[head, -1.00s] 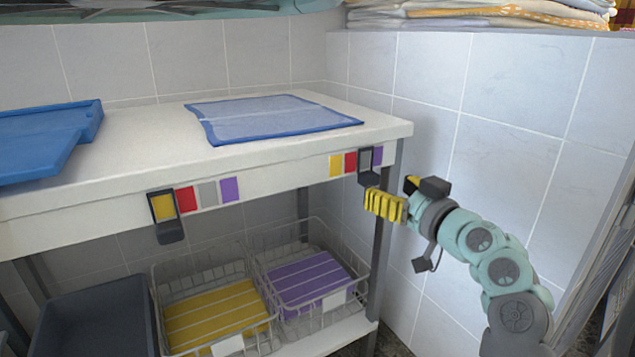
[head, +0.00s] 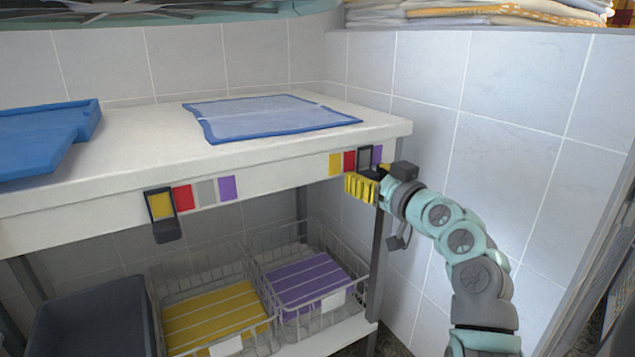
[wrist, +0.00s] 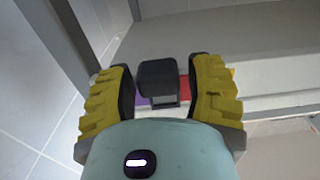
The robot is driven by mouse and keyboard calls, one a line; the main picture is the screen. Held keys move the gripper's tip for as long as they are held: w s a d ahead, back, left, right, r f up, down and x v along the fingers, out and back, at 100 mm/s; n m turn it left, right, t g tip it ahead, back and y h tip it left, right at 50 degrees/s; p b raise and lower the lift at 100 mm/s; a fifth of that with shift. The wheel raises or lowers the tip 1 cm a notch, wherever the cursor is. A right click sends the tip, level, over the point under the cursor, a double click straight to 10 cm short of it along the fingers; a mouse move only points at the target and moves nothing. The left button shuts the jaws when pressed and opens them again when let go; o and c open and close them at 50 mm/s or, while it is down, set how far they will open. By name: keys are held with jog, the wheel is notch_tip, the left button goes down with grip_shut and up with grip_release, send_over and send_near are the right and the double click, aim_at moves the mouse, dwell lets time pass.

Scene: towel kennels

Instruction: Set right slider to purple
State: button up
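The right slider (head: 365,158) is a dark frame with a protruding handle on the right end of the shelf's front edge. It sits between the red patch (head: 349,160) and the purple patch (head: 377,154). In the wrist view the slider's dark handle (wrist: 157,80) is between my fingers, with the purple patch (wrist: 143,101) to its left and the red patch (wrist: 183,88) to its right. My gripper (head: 361,188) has yellow ribbed fingers. They are open on either side of the handle, with small gaps showing. The patch behind the slider is mostly hidden.
The left slider (head: 161,213) frames a yellow patch, with red, grey and purple patches to its right. Wire baskets with yellow (head: 215,318) and purple (head: 305,282) towels stand below. A dark shelf leg (head: 377,255) and tiled wall (head: 480,130) are close to my arm.

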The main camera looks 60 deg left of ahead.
jog(key=shift+d, duration=0.1)
grip_shut()
jog(key=w+b, duration=0.3)
jog(key=shift+w+d+f+b, duration=0.15)
jog(key=shift+w+f+b, duration=0.05)
jog(key=shift+w+b, duration=0.1)
jog(key=shift+c, duration=0.3)
grip_release()
jog(key=o, duration=0.4)
jog(key=shift+w+r, duration=0.15)
